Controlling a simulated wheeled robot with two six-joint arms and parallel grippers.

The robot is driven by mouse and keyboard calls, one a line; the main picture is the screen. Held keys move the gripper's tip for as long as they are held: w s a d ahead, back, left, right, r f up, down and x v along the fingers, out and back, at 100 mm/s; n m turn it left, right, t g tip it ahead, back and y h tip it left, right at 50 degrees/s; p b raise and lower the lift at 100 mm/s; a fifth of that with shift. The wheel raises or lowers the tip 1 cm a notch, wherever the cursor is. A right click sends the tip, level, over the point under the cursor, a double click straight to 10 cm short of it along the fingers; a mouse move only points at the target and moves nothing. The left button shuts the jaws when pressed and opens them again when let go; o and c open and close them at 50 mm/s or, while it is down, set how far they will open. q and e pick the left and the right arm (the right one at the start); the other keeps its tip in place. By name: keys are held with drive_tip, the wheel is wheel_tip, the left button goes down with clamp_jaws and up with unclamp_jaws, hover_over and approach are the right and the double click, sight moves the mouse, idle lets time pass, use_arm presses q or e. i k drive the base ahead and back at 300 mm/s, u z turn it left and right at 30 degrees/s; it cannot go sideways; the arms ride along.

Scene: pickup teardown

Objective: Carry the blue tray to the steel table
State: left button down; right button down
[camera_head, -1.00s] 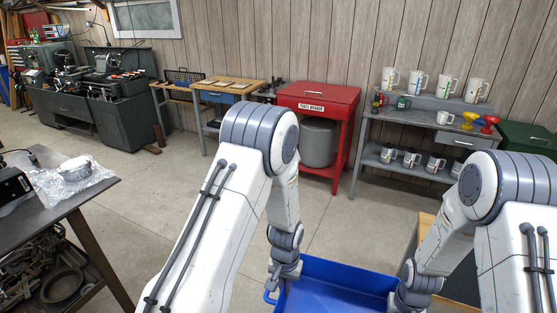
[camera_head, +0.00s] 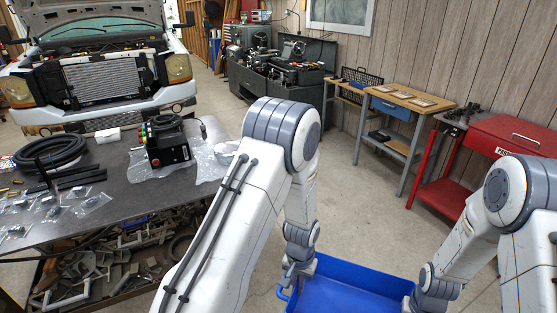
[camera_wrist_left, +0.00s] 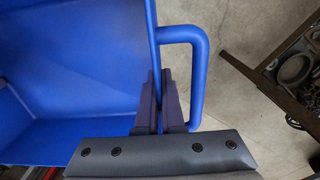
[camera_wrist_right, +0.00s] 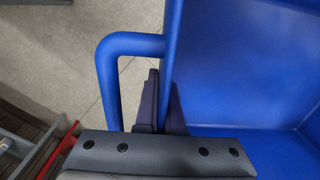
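The blue tray (camera_head: 345,291) is at the bottom of the head view, held off the floor between my two arms, and its inside looks empty where it shows. My left gripper (camera_wrist_left: 160,102) is shut on the tray's side wall, beside the looped handle (camera_wrist_left: 199,70). My right gripper (camera_wrist_right: 162,104) is shut on the opposite wall, beside the other handle (camera_wrist_right: 112,75); in the head view it is mostly hidden by the arm. A dark grey table, apparently the steel table (camera_head: 120,182), stands at the left with things on top.
Coiled black hose (camera_head: 50,152), bagged parts (camera_head: 92,203) and a black-and-red device (camera_head: 168,146) crowd the table. Metal parts (camera_head: 90,270) fill its lower shelf. A truck (camera_head: 95,70) stands behind. A wooden bench (camera_head: 410,98) and red cart (camera_head: 440,195) are right; floor between is clear.

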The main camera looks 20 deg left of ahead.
sight(158, 190)
drive_tip(key=u, duration=0.55)
drive_tip(key=i, duration=0.5)
drive_tip(key=u, duration=0.65)
